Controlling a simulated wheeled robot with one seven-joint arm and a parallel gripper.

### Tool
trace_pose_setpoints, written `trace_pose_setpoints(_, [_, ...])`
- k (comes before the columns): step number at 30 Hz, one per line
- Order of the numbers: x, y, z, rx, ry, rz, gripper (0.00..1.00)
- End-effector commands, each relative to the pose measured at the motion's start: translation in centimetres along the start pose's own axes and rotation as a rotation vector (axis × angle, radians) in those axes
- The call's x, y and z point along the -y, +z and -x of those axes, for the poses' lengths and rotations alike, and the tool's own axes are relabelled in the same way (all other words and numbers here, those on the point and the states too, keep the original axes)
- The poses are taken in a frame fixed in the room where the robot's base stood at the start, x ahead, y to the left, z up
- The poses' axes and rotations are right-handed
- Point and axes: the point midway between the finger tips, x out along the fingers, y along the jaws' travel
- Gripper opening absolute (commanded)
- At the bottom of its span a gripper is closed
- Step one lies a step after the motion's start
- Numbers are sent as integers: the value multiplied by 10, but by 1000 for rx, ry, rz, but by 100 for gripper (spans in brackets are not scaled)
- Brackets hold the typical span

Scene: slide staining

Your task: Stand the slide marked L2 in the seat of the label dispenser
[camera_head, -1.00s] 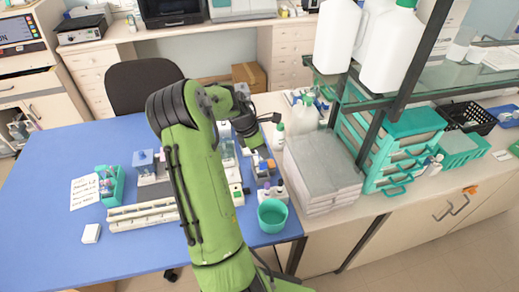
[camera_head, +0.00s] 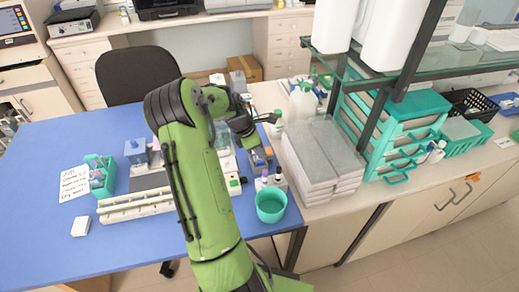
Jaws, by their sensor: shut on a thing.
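My green arm reaches over the blue table (camera_head: 40,215) to its right end. My gripper (camera_head: 257,143) is small and dark, above the cluttered equipment there and partly hidden by my wrist. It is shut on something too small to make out. I cannot read an L2 mark on any slide. A small blue-grey device with an orange part (camera_head: 260,158) stands just below the gripper. I cannot tell whether it is the label dispenser, and no seat can be made out.
A teal cup (camera_head: 271,206) and small bottles (camera_head: 270,182) stand at the table's right edge. A stack of grey-white boxes (camera_head: 322,165) is to the right. A teal rack (camera_head: 101,180), a written sheet (camera_head: 74,183) and a small white block (camera_head: 80,227) lie left. The front-left table is clear.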

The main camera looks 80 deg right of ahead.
Motion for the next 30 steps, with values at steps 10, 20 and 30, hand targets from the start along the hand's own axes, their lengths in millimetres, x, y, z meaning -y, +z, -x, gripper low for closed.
trace_pose_setpoints(10, [0,0,0,0,1,0,0])
trace_pose_setpoints(20, [0,-1,-3,0,0,0,0])
trace_pose_setpoints(30, [0,-2,-5,0,1,0,29])
